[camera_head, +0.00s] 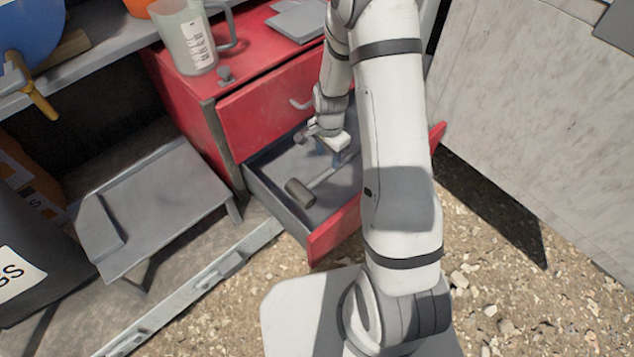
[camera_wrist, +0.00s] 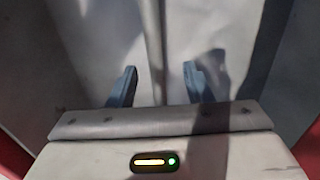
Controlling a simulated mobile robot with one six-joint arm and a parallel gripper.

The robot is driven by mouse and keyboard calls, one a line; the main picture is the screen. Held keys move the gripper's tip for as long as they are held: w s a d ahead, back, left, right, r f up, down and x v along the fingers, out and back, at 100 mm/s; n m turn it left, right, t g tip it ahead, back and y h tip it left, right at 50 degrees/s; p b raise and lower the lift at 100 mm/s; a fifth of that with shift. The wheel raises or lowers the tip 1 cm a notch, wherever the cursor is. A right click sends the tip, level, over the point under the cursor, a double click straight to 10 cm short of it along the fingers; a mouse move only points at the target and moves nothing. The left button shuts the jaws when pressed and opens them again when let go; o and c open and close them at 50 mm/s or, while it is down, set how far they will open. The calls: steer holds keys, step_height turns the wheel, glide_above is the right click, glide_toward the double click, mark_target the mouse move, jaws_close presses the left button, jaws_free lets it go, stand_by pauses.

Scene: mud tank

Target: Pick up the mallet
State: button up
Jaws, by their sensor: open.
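The mallet (camera_head: 300,192) lies in the open lower drawer of a red cabinet. It has a dark grey cylindrical head toward the front and a light grey handle running up and right beneath my gripper. My gripper (camera_head: 328,157) is inside the drawer above the handle, its blue fingers pointing down. In the wrist view, my gripper (camera_wrist: 160,88) is open, with the pale mallet handle (camera_wrist: 154,45) running lengthwise between the two fingers and apart from both. The head is out of the wrist view, and my arm hides part of the handle in the head view.
The drawer's red front (camera_head: 333,232) and grey side wall (camera_head: 275,207) surround the mallet. The closed upper drawer (camera_head: 262,112) is just behind. A measuring jug (camera_head: 188,42) stands on the cabinet. A grey metal stand (camera_head: 160,205) is at left.

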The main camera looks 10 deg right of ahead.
mark_target(330, 169)
steer(key=f, duration=0.2)
steer(key=f+b, duration=0.1)
steer(key=f, duration=0.4)
steer(key=shift+s+d, duration=0.2)
steer(key=shift+d, duration=0.1)
steer(key=shift+c, duration=0.5)
jaws_close()
